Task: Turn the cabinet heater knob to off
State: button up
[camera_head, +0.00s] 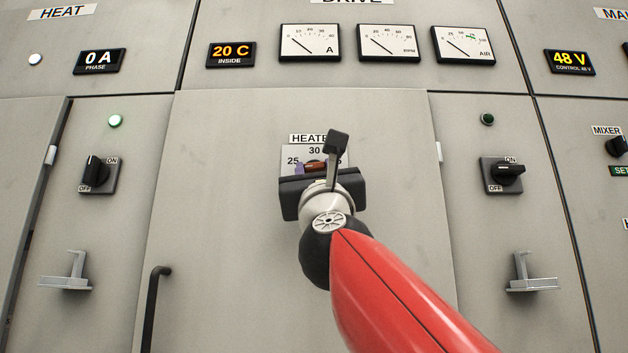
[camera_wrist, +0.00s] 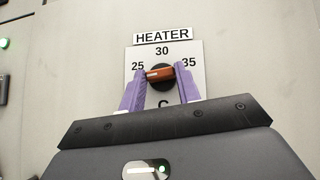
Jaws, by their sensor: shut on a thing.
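The heater knob (camera_wrist: 160,73) is a brown-orange bar on a round dark base, on a white dial plate (camera_wrist: 160,52) under a HEATER label. The plate shows 25 at left, 30 at top, 35 at right and a C low down. The bar lies nearly level, with a pale mark at its left end. My gripper (camera_wrist: 161,77) has its purple fingers closed on the bar's two ends. In the head view, the knob (camera_head: 314,167) shows partly behind my wrist parts. I see no "off" marking on the plate; its lower part is partly hidden.
On/off switches sit at left (camera_head: 96,174) and right (camera_head: 502,175), with metal latches (camera_head: 65,275) and (camera_head: 529,275) below. A black door handle (camera_head: 154,305) stands out at lower left. The 20 C inside display (camera_head: 231,54) and gauges (camera_head: 388,43) are above. Flat panel surrounds the dial.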

jog(key=shift+s+d+r+n+g+y, duration=0.1)
jog(key=shift+n+g+y, duration=0.45)
jog(key=shift+n+y, duration=0.85)
jog(key=shift+w+d+n+g+y, duration=0.1)
jog(key=shift+n+g+y, duration=0.4)
jog(key=shift+n+y, duration=0.9)
jog(key=shift+s+d+r+n+g+y, duration=0.1)
jog(key=shift+n+g+y, duration=0.45)
jog(key=shift+n+y, duration=0.8)
jog(key=shift+n, duration=0.55)
jog(key=o, duration=1)
jog(key=shift+f, duration=0.1)
jog(key=shift+b+v, duration=3.15)
jog(key=shift+v, duration=0.75)
